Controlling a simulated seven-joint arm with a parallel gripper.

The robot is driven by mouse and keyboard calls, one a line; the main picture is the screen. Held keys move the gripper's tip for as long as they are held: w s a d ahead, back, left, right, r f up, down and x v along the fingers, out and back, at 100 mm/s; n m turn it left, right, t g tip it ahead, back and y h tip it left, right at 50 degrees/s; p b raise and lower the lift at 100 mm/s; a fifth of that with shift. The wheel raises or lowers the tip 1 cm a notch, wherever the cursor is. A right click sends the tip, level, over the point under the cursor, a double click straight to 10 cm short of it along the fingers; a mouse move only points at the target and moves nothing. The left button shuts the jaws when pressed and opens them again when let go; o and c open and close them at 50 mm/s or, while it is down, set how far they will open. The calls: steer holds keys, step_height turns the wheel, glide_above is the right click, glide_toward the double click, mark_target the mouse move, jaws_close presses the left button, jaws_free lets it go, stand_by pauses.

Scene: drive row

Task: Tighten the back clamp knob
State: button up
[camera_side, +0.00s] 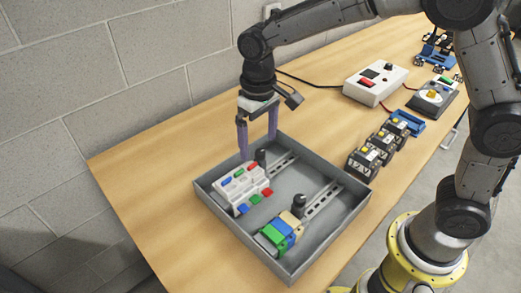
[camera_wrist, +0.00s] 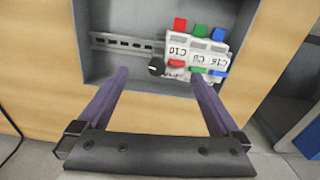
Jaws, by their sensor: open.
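The back clamp knob (camera_side: 260,157) is black and stands on the back rail (camera_side: 284,163) in the grey tray (camera_side: 345,228). It is at the end of a row of white breakers (camera_side: 240,187) with red, green and blue parts. My gripper (camera_side: 257,147) points down with its purple fingers apart and empty, over the back knob. In the wrist view, the knob (camera_wrist: 156,67) with a pale line on its top shows between the fingertips (camera_wrist: 159,74). The fingers do not appear to touch it. A second black knob (camera_side: 298,204) stands on the front rail (camera_side: 323,201).
Green, blue and beige terminal blocks (camera_side: 280,233) sit beside the front knob. Black units (camera_side: 365,160), a white box with a red switch (camera_side: 375,82) and a dark device with a yellow knob (camera_side: 432,97) stand right of the tray. The wooden table left of it is clear.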

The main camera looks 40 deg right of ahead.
mark_target(259, 152)
steer(key=shift+r, duration=2.35)
steer(key=s+d+r+m+t, duration=0.2)
steer(key=s+d+r+t, duration=0.2)
steer(key=s+d+r, duration=0.6)
steer(key=s+d+f, duration=0.1)
steer(key=s+f, duration=0.2)
steer(key=s, duration=0.3)
steer(key=s+d+f+n+t, duration=0.1)
steer(key=s+d+f, duration=0.1)
steer(key=s, duration=0.5)
steer(key=shift+f+t, duration=0.3)
steer(key=shift+f, duration=0.25)
